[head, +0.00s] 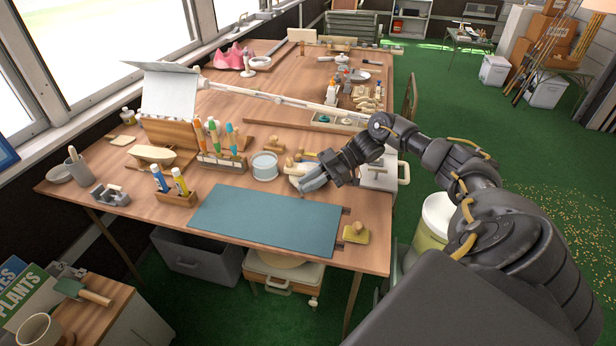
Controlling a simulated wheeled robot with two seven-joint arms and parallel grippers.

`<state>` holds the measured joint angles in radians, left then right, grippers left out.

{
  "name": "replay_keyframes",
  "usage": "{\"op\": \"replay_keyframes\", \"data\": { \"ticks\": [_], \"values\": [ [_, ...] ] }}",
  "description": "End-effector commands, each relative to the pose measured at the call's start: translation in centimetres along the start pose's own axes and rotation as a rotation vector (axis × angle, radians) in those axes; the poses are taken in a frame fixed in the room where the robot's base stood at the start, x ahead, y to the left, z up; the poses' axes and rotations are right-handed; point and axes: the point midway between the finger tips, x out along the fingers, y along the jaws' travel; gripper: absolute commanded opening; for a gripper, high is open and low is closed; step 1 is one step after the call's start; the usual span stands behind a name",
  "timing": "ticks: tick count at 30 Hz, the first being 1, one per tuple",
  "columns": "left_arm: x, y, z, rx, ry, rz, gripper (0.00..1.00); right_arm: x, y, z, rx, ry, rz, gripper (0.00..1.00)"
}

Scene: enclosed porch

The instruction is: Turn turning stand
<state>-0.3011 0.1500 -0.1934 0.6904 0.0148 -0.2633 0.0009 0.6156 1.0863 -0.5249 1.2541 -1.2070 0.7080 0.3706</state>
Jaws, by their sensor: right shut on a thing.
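A small pale and wooden piece (296,167), which looks like the turning stand, sits on the workbench behind the blue-green mat and right of the grey round tin. My right gripper (303,184) reaches in from the right and is shut on it at its near side. The fingers hide part of the piece, so its exact shape and the grip point are hard to see. My left gripper is out of view.
The workbench (377,230) carries a blue-green mat (265,219), a grey tin (265,166), a rack of upright coloured tubes (222,161) and a wooden block with two bottles (176,197). A long white lamp arm (270,97) crosses above the bench.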

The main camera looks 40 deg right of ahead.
Motion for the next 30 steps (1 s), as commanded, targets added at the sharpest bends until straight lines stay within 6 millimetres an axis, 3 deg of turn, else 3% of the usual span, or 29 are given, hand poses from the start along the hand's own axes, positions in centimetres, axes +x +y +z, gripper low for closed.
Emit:
{"op": "replay_keyframes", "data": {
  "ticks": [5,6,11,20,26,27,30],
  "values": [
    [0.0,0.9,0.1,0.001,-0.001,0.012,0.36,0.2,-0.3,0.2,0.008,-0.002,-0.009,0.0],
    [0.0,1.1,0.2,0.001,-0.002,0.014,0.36,0.2,-0.3,0.2,0.008,-0.002,-0.009,0.21],
    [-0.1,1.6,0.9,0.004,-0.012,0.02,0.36,0.2,-0.2,0.2,0.006,-0.001,-0.006,0.41],
    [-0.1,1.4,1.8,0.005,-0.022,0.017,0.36,-0.1,-0.1,0.1,0.003,-0.001,-0.002,0.41],
    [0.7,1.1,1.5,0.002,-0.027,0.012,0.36,-2.5,0.0,0.3,0.003,-0.003,0.003,0.41],
    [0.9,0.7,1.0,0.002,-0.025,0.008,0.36,-3.3,-0.1,0.3,0.003,-0.003,0.001,0.41],
    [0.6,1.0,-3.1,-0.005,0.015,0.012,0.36,-5.3,0.0,0.4,0.002,-0.003,0.003,0.41]
  ]
}}
